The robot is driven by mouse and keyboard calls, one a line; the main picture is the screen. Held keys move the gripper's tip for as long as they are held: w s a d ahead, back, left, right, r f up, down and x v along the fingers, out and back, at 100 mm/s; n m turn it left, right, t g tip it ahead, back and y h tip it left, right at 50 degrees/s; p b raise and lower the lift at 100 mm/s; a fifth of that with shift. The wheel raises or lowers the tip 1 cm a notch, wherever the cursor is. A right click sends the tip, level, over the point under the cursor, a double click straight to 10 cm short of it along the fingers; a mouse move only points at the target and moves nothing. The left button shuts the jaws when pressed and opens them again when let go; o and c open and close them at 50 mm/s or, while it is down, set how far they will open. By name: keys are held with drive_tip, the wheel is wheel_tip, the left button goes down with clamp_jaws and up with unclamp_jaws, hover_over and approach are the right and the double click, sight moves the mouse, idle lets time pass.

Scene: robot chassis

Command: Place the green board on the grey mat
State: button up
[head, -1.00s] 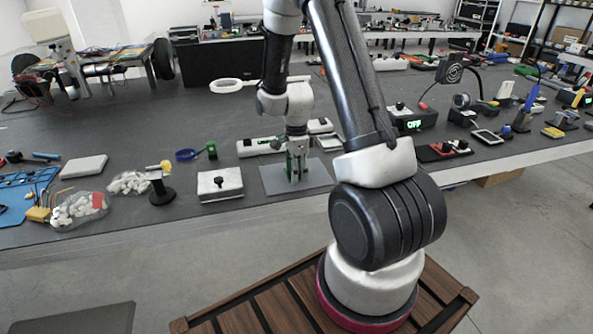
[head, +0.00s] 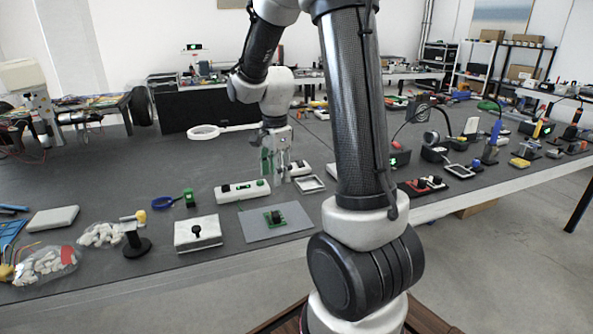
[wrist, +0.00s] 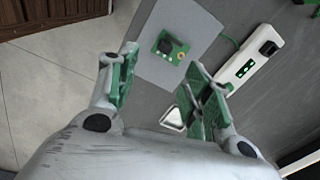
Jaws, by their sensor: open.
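The small green board (head: 275,217) with a dark block on it lies flat on the grey mat (head: 300,231), near its middle. In the wrist view the board (wrist: 172,46) is in full sight, with bare mat (wrist: 203,24) around it. My gripper (head: 277,176) is open and empty, raised above the bench behind the mat in the head view. In the wrist view its green-padded fingers (wrist: 161,62) are spread wide, apart from the board.
A white power strip (head: 242,191) lies behind the mat, and a square white tray (head: 309,184) stands behind it to the right. A white box with a black knob (head: 197,236) is left of the mat. The bench's front edge runs close to the mat.

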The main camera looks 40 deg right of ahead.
drive_tip(key=s+a+r+n+t, duration=0.1)
drive_tip(key=s+a+r+n, duration=0.1)
drive_tip(key=s+r+n, duration=0.4)
drive_tip(key=s+a+r+n+t, duration=0.2)
drive_tip(key=s+r+n, duration=0.5)
drive_tip(key=s+n, duration=0.5)
drive_tip(key=s, duration=0.2)
drive_tip(key=shift+s+r+t, duration=0.25)
drive_tip(key=shift+s+t, duration=0.05)
drive_tip(key=shift+s, duration=0.1)
